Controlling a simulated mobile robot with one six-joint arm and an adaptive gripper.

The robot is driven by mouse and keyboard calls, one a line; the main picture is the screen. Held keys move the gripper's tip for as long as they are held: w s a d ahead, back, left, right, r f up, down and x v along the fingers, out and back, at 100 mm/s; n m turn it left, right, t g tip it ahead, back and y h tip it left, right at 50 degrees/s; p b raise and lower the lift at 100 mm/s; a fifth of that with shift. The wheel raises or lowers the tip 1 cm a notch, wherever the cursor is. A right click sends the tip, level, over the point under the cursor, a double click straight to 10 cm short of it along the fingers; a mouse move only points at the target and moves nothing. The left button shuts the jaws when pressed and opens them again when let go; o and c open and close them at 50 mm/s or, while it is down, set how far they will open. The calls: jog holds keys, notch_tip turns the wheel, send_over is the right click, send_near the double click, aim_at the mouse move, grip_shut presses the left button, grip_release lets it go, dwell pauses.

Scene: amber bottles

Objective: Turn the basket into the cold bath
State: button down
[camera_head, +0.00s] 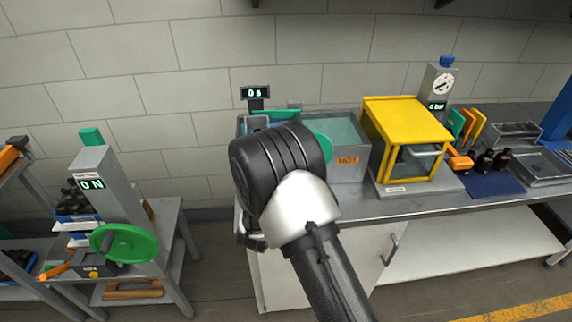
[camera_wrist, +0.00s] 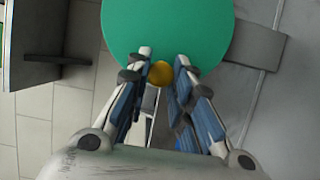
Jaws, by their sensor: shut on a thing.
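A bath labelled HOT (camera_head: 347,160) stands on the bench behind my arm, filled with grey-green liquid. A green disc (camera_head: 321,147) shows at its near left side, partly hidden by my arm. In the wrist view a large green disc (camera_wrist: 170,30) fills the top, with a yellow knob (camera_wrist: 160,73) at its lower edge. My gripper (camera_wrist: 160,78) is shut on this knob, its fingers on either side. In the head view my arm hides the gripper. The basket and any cold bath cannot be clearly made out; part of a tank shows left of my arm.
A yellow-framed cabinet (camera_head: 405,115) stands right of the hot bath. Dark bottles (camera_head: 487,161) stand on a blue mat (camera_head: 492,184) farther right. A small display (camera_head: 255,92) reads 06. A separate stand with a green wheel (camera_head: 125,242) is at left. Floor lies between stand and bench.

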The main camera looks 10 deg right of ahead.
jog(key=shift+a+f+n, duration=0.1)
jog(key=shift+f+n, duration=0.3)
jog(key=shift+f, duration=0.1)
dwell(0.4)
jog(key=c, duration=1.6)
grip_release()
jog(key=shift+o, duration=1)
jog(key=v, duration=1.2)
jog(key=shift+f, duration=0.2)
